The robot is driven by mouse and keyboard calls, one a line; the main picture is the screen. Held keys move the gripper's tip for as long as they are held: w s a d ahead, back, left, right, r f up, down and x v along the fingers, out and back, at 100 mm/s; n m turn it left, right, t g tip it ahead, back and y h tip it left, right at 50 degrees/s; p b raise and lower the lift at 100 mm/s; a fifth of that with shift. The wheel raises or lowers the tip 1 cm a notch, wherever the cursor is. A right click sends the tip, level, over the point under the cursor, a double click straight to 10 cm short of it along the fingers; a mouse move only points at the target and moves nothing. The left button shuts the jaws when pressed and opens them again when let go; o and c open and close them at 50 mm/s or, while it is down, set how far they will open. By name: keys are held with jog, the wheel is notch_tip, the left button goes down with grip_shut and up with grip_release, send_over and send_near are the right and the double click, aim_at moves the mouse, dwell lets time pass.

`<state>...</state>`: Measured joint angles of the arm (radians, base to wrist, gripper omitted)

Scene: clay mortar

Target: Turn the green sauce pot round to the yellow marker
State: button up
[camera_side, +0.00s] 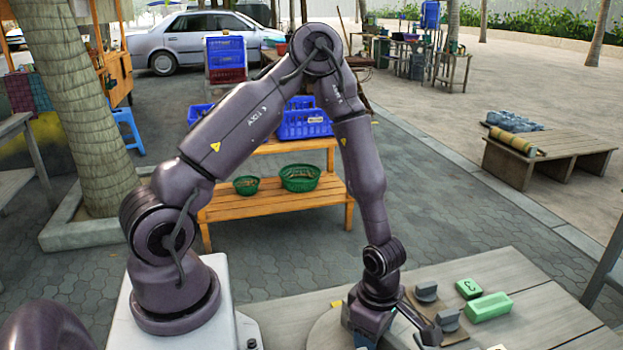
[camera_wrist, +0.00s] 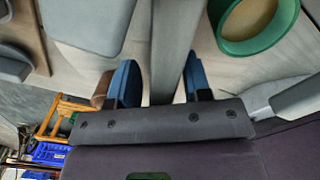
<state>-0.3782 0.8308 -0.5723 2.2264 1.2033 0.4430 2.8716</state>
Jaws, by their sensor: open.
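The green sauce pot shows in the wrist view as a round green rim with tan contents (camera_wrist: 252,24), at the top right, cut by the frame edge. My gripper (camera_wrist: 159,66) has its two blue fingers apart. The pot is beyond the right finger, not between the fingers. A grey bar-like strip (camera_wrist: 172,50) runs up between the fingers; I cannot tell whether they touch it. In the side view my gripper (camera_side: 368,322) is low over the table and the pot is hidden. A small yellow patch, perhaps the yellow marker (camera_side: 337,303), lies left of my gripper.
A pale round-edged board (camera_side: 322,332) is partly visible beside my gripper. To the right on the table (camera_side: 545,310) are a green block (camera_side: 489,307), a green piece with a dark mark (camera_side: 468,288) and grey knobbed pieces (camera_side: 426,292). The table's far right is clear.

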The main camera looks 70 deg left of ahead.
jog(key=n, duration=0.8)
jog(key=shift+n, duration=0.4)
jog(key=shift+w+r+n, duration=0.1)
jog(key=shift+r+n, duration=0.2)
notch_tip(320, 180, up, 12)
jog(key=r, duration=0.1)
jog(key=s+a+r+m+t, duration=0.2)
jog(key=s+r+m, duration=0.3)
jog(key=m, duration=1.2)
jog(key=s+a+r+m+t, duration=0.2)
jog(key=r+m, duration=0.8)
jog(key=m, duration=0.7)
jog(key=s+a, duration=0.1)
jog(key=s, duration=0.1)
jog(key=shift+s+a+y, duration=0.25)
jog(key=shift+s+y, duration=0.05)
jog(key=shift+s, duration=0.05)
